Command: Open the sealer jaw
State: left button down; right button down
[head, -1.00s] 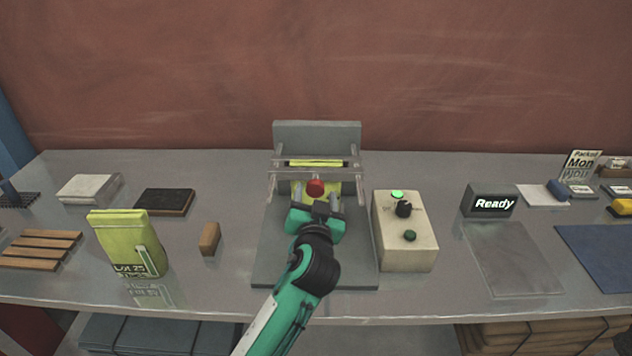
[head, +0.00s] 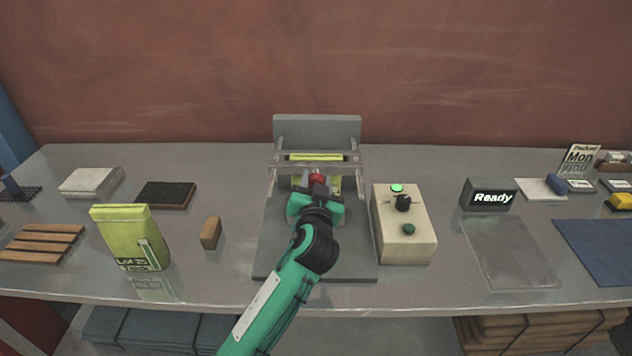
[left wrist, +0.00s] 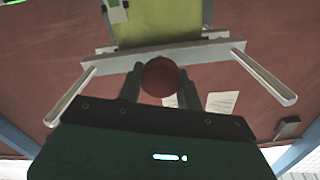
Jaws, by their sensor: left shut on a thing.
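The sealer (head: 316,132) stands at the middle of the bench, with a grey back plate and base. Its jaw bar (head: 338,167) runs across the front on two side arms, with a yellow-green bag (head: 316,157) behind it. A red knob (head: 317,179) sits at the middle of the bar. My left gripper (head: 318,185) is shut on the red knob. In the left wrist view the knob (left wrist: 160,77) sits between the two fingers, and the jaw bar (left wrist: 215,49) shows beyond it. My right gripper is not in view.
A beige control box (head: 405,245) with a green light stands just right of the sealer. A yellow-green pouch (head: 127,235) and a small brown block (head: 210,232) stand to the left. A "Ready" sign (head: 490,196) is at the right.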

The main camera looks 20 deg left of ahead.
pick_arm(q)
jog(key=v, duration=0.5)
jog(key=shift+s+d+b, duration=0.1)
jog(key=shift+s+b, duration=0.3)
jog(key=c, duration=0.9)
grip_release()
jog(key=shift+b+v, duration=1.25)
jog(key=shift+v, duration=5.65)
